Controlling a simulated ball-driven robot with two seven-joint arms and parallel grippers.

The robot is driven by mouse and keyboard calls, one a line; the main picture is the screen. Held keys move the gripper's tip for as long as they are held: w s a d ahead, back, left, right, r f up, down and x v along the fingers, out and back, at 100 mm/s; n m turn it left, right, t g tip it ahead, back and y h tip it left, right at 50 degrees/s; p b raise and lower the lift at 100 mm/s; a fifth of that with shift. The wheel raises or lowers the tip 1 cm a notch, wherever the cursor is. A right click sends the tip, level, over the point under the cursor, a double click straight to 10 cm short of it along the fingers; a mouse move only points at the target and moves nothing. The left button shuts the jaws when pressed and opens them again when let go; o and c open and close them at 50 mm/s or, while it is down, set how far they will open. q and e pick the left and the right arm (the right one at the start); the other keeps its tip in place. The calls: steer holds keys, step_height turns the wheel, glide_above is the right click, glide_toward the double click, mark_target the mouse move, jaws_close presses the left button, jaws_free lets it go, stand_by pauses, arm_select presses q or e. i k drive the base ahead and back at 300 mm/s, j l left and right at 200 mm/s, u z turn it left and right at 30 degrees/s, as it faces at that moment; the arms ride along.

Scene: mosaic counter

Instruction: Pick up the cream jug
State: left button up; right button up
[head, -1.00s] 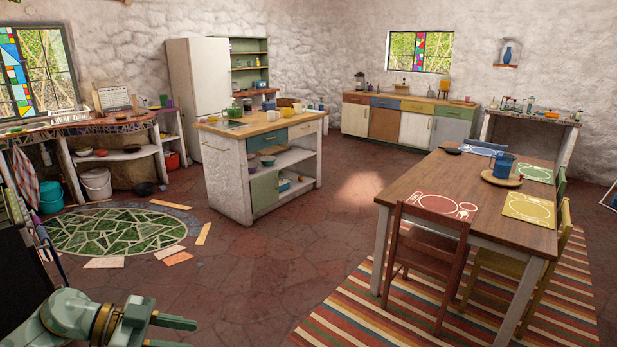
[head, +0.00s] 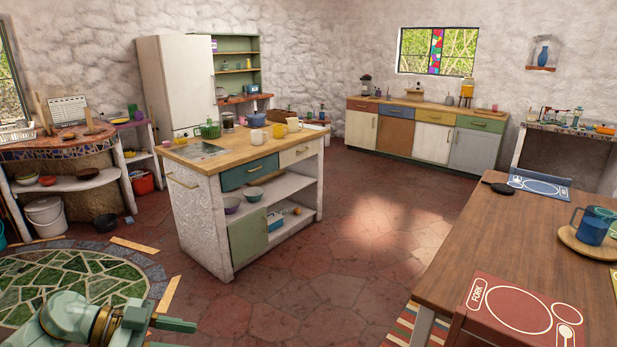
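No cream jug can be picked out for certain at this distance. Several small vessels stand on the wooden top of the kitchen island (head: 215,160). Among them are a pale mug-like vessel (head: 258,136), a yellow one (head: 280,131) and a small pale one (head: 294,125) behind. My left gripper (head: 176,335) is at the bottom left, its two fingers apart with nothing seen between them, well short of the island. The lower finger is partly cut off by the frame edge. My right gripper is not in view.
A dining table (head: 470,240) with a red placemat (head: 508,308) and a blue jug (head: 594,226) on a round board stands close at the right. A green mosaic circle (head: 70,285) lies on the floor at the left. Open stone floor (head: 310,275) lies between the island and table.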

mark_target(293, 122)
steer(key=i, duration=4.4)
steer(key=i+u, duration=0.1)
steer(key=i, duration=0.6)
steer(key=i+l, duration=0.15)
steer(key=i, duration=0.6)
steer(key=i+l+u, duration=0.1)
steer(key=i, duration=0.6)
